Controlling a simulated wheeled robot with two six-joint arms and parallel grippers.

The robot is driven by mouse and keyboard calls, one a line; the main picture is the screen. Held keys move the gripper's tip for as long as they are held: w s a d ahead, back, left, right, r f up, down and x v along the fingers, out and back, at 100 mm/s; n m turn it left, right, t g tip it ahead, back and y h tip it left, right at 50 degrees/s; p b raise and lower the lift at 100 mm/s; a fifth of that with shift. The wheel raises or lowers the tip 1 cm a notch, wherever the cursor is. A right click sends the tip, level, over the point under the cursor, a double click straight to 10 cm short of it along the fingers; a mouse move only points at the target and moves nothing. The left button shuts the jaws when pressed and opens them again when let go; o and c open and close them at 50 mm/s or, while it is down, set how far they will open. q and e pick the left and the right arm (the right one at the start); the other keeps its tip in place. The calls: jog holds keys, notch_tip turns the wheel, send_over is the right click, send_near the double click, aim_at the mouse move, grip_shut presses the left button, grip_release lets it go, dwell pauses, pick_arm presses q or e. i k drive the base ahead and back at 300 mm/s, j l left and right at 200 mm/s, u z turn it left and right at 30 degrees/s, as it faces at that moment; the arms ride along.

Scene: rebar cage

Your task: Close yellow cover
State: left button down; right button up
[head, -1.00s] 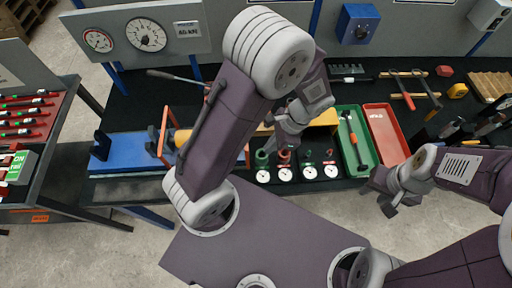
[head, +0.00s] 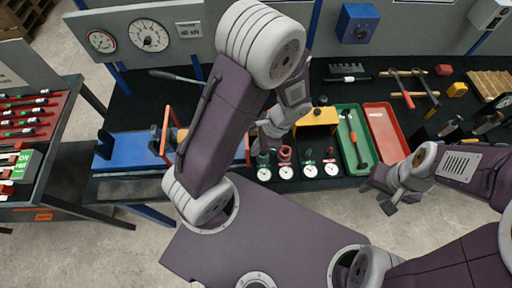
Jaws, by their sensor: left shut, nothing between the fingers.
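A yellow box-like cover (head: 318,118) with a small dark knob on top stands at the back of the bench, right of my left arm. I cannot tell how far open it is. My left gripper (head: 266,143) is shut and empty, pointing down just left of the yellow cover, above the row of gauges. A gap shows between it and the cover in the picture. My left forearm hides part of the blue machine (head: 130,150) with its orange frame (head: 166,130). My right gripper (head: 378,198) hangs open and empty at the bench's front edge, right of the gauges.
Several small dial gauges (head: 309,171) stand along the front edge. A green tray (head: 342,125) holding a hammer and a red tray (head: 386,135) lie right of the cover. Tools lie further right. A blue box (head: 357,24) is on the back panel.

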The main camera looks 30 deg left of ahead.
aim_at(318, 116)
jog(key=k+j, duration=0.15)
jog(key=j, duration=0.25)
jog(key=k+j, duration=0.15)
jog(key=j, duration=0.2)
jog(key=k+j, duration=0.2)
jog(key=j, duration=0.2)
